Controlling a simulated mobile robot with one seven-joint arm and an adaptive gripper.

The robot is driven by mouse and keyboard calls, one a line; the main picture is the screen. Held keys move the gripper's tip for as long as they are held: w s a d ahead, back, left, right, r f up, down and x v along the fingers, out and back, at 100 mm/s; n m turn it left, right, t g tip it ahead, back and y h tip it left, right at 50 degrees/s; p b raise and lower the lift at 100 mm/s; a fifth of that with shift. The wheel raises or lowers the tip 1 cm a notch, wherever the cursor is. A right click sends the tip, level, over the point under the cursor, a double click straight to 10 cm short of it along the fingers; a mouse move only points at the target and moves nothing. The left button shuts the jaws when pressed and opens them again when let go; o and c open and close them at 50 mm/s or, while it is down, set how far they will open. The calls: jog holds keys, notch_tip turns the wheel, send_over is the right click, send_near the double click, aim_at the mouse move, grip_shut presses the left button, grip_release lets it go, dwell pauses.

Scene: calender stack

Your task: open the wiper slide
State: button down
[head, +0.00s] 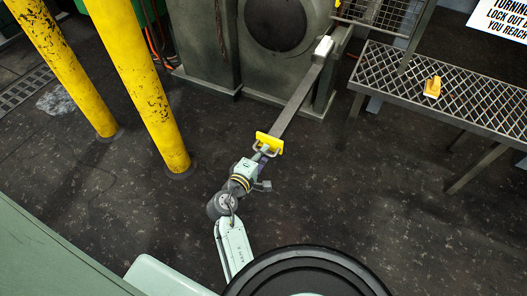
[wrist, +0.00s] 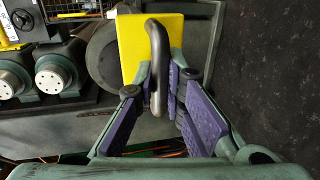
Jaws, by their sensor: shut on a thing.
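The wiper slide (head: 297,98) is a long grey bar that reaches out from the grey machine over the dark floor. A yellow plate (head: 275,143) sits at its near end, and also shows in the wrist view (wrist: 134,42). A dark curved handle (wrist: 157,50) stands out from the plate. My gripper (head: 263,157) is at this handle. In the wrist view its purple-padded fingers (wrist: 160,88) are closed on the handle from both sides. The exact contact at the fingertips is partly hidden by the handle.
Two yellow posts (head: 146,90) stand to the left of my arm. A grated metal bench (head: 450,90) with a small yellow object (head: 432,87) on it stands to the right. Floor between the posts and the bench is clear around the bar.

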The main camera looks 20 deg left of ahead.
jog(key=c, duration=1.7)
grip_release()
jog(key=shift+o, duration=0.2)
